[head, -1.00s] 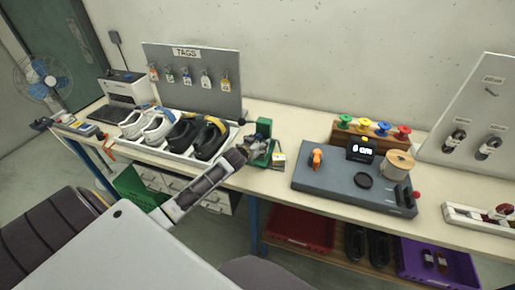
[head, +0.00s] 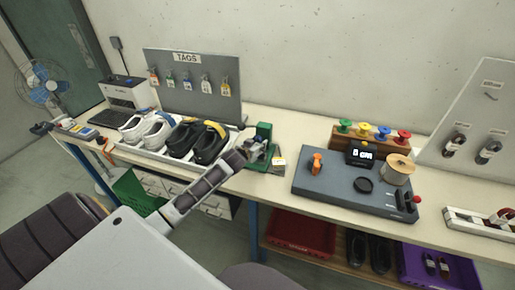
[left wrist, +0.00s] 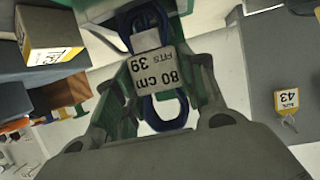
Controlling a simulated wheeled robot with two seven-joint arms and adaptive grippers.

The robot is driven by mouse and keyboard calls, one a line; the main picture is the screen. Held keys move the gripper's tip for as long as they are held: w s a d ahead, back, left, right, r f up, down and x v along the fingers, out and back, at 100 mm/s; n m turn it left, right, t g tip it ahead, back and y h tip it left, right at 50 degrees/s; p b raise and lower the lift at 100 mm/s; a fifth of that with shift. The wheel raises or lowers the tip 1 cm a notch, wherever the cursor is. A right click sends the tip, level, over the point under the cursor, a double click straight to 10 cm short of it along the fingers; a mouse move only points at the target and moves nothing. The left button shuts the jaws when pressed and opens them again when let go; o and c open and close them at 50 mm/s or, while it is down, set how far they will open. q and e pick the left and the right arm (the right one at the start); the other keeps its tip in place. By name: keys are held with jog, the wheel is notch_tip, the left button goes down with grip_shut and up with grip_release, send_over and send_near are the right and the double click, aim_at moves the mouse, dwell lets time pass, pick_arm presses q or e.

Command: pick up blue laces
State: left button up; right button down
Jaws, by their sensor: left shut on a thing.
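The blue laces (left wrist: 151,108) are a looped bundle with a grey paper band reading "80 cm" and "FITS 39", seen in the left wrist view. My left gripper (left wrist: 152,85) is shut on this bundle, with a finger on each side of it. In the head view my left gripper (head: 244,153) is at the green stand (head: 262,136) on the workbench, right of the shoe tray. The laces cannot be made out in the head view. Whether they still touch the green stand behind them is unclear. My right gripper is out of view.
Left of the gripper, a white tray (head: 165,154) holds white and black shoes below the tags board (head: 189,75). To the right stands a grey measuring station (head: 335,185) with a display and a spool. Red (head: 302,232) and purple bins sit below the bench.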

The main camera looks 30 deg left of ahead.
pick_arm(q)
jog(key=shift+r, duration=0.95)
jog(key=s+d+b, duration=0.2)
jog(key=s, duration=1.6)
jog(key=shift+d, duration=0.15)
jog(key=shift+r, duration=0.1)
dwell(0.4)
dwell(0.6)
